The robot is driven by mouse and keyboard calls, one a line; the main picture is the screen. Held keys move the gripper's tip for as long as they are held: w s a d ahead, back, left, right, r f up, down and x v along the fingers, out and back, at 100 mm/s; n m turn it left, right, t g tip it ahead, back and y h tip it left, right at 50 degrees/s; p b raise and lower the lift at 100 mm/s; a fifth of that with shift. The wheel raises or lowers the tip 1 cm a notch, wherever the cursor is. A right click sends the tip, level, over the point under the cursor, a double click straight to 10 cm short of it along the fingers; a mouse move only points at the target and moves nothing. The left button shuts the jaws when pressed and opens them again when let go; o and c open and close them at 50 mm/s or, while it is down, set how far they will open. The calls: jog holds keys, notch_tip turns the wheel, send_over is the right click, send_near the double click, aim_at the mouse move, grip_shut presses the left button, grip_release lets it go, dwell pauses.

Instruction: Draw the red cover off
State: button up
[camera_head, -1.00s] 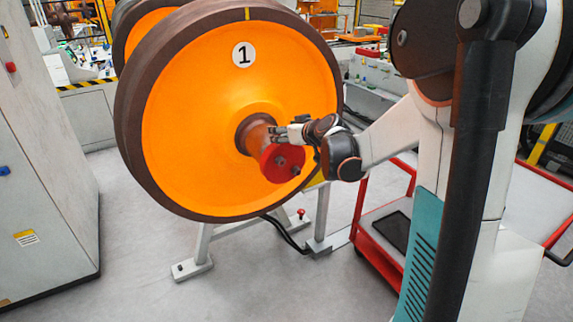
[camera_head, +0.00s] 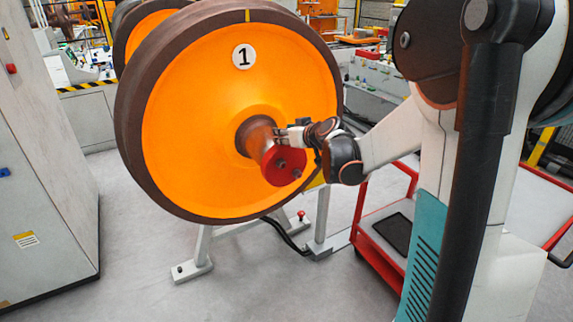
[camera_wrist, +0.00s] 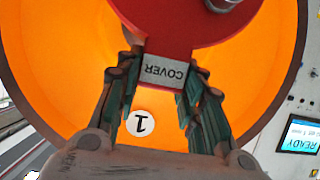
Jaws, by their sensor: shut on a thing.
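The red cover (camera_head: 278,170) is a round disc at the outer end of the brown axle stub (camera_head: 256,137), in front of the orange wheel (camera_head: 190,110) marked 1. In the wrist view the cover (camera_wrist: 178,32) is at the top, with a grey tab labelled COVER. My gripper (camera_wrist: 162,76) has its fingers on both sides of this tab and is shut on it. In the head view my gripper (camera_head: 284,136) reaches in from the right at the cover's top edge. Whether the cover still touches the axle end cannot be told.
A grey cabinet (camera_head: 40,170) stands at the left. A red-framed cart (camera_head: 375,245) stands at the lower right, near my arm. The wheel rests over a grey stand (camera_head: 195,260). A screen reading READY (camera_wrist: 300,135) shows in the wrist view. Floor in front is clear.

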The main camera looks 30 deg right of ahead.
jog(key=shift+s+d, duration=0.1)
jog(key=shift+s, duration=2)
